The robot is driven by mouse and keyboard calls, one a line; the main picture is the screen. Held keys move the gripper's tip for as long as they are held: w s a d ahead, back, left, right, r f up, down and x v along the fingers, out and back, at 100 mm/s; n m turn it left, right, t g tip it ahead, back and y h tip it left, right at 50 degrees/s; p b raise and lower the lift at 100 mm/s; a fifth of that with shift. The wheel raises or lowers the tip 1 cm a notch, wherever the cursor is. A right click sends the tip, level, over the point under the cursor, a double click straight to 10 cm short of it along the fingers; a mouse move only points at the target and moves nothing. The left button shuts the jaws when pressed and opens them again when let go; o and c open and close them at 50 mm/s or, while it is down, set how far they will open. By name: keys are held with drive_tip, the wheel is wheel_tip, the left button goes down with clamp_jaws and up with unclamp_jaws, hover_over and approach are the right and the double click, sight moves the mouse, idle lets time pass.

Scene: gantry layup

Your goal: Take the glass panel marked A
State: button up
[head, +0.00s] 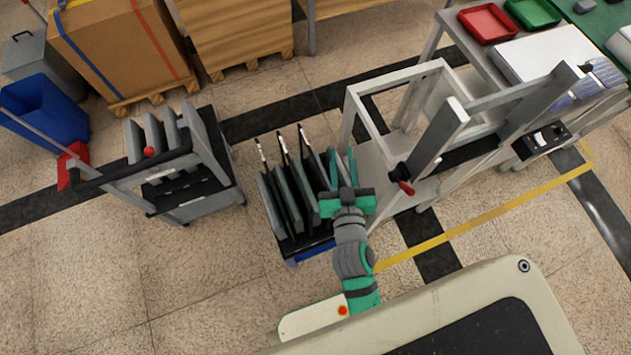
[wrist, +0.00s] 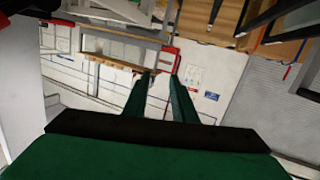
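Several upright, slightly tilted panels (head: 279,200) stand in a dark rack (head: 305,241) on the floor in the middle of the head view. They look dark grey-green, with thin black dividers and white-tipped posts between them. No letter A can be read on any of them. My gripper (head: 341,163) is at the right end of this rack, its green fingers pointing away from my body. In the wrist view the two fingers (wrist: 162,98) stand apart with nothing between them. The wrist view shows no panel clearly.
A grey cart (head: 207,201) with more upright panels stands to the left. A grey metal frame (head: 352,103) on a bench is close on the right, with a red-handled clamp (head: 405,187). Red (head: 487,23) and green (head: 533,12) trays sit farther back. Floor at lower left is clear.

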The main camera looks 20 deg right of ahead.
drive_tip(key=w+d+r+m+g+h, duration=0.4)
drive_tip(key=d+r+m+h, duration=0.1)
drive_tip(key=d+m, duration=0.5)
drive_tip(key=w+d+r+m+g+h, duration=0.4)
drive_tip(key=d+r+m, duration=0.25)
drive_tip(key=d, duration=0.45)
drive_tip(key=m+g+y, duration=0.8)
drive_tip(key=m+y, duration=0.6)
drive_tip(key=m, duration=0.3)
approach(315, 169)
drive_tip(key=shift+w+r+n, duration=0.1)
drive_tip(key=shift+w+n, duration=0.15)
drive_tip(key=shift+a+f, duration=0.4)
drive_tip(key=shift+s+d+f, duration=0.1)
drive_tip(key=shift+d+f, duration=0.1)
drive_tip(key=shift+f, duration=2.3)
drive_tip(key=shift+s+d+f, duration=0.1)
drive_tip(key=shift+d+f, duration=0.05)
drive_tip(key=shift+f, duration=2.4)
clamp_jaws()
